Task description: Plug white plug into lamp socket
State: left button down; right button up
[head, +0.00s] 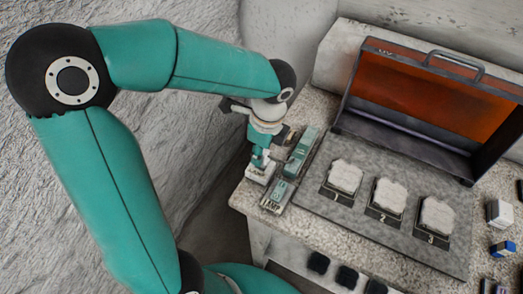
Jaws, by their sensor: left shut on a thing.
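My left gripper (261,158) points down at the left end of the stone-topped bench, left of a long strip with green parts (300,152). It is shut on a white plug (257,174), a small pale block with dark lettering that seems to read "LAMP". The gripper partly hides its top. At the near end of the strip is a pale green socket (278,192) with a label that also seems to read "LAMP". The plug is beside the socket, to its upper left; I cannot tell whether it touches the bench. My right gripper is not in view.
An open case with an orange lining (430,95) stands at the back. A grey board (330,215) carries three pale plaster pieces on numbered dark stands. A white block (499,213) and a blue-and-white block (502,248) lie at the right. A rough wall is on the left.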

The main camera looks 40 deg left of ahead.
pick_arm(q)
jog(key=shift+f+b, duration=1.15)
jog(key=shift+f, duration=0.4)
jog(key=c, duration=0.9)
grip_release()
jog(key=shift+o, duration=0.2)
jog(key=shift+r, duration=0.15)
jog(key=shift+r+p, duration=1.85)
jog(key=shift+r, duration=0.1)
